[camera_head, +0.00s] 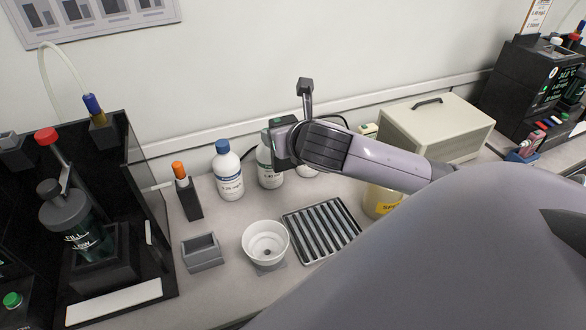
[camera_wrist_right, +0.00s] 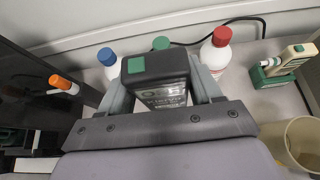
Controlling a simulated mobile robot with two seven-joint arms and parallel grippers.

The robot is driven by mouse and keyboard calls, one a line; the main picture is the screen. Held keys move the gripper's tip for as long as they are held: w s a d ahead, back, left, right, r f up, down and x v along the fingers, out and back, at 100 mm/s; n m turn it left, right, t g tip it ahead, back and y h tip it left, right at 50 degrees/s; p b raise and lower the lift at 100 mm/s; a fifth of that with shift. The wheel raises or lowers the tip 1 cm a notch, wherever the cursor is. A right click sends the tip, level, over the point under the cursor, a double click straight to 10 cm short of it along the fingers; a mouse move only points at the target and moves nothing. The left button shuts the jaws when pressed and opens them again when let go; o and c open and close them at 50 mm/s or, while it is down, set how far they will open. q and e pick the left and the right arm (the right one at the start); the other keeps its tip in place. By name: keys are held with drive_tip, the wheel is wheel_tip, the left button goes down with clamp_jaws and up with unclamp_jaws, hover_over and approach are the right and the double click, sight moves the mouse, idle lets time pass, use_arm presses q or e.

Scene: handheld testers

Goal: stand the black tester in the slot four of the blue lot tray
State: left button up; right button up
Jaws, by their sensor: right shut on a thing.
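My right gripper (camera_head: 292,142) is shut on the black tester (camera_wrist_right: 155,70), which has a green button on its dark top and a pale printed label below. In the right wrist view the tester sits between the two fingers of the gripper (camera_wrist_right: 165,95). In the head view the tester (camera_head: 277,140) is held in the air in front of the bottles at the wall. A small blue tray (camera_head: 516,157) with a reddish item in it stands at the far right; I cannot tell its slots or whether it is the lot tray. My left gripper is not in view.
Bottles with blue (camera_head: 229,172) and red (camera_wrist_right: 219,50) caps stand near the tester. A beige case (camera_head: 435,128) stands right; black equipment (camera_head: 130,220) stands left.

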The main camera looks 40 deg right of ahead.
wheel_tip(320, 180, down, 15)
drive_tip(key=shift+b, duration=1.15)
drive_tip(key=shift+f, duration=0.15)
drive_tip(key=o, duration=1.1)
drive_tip(key=shift+o, duration=0.2)
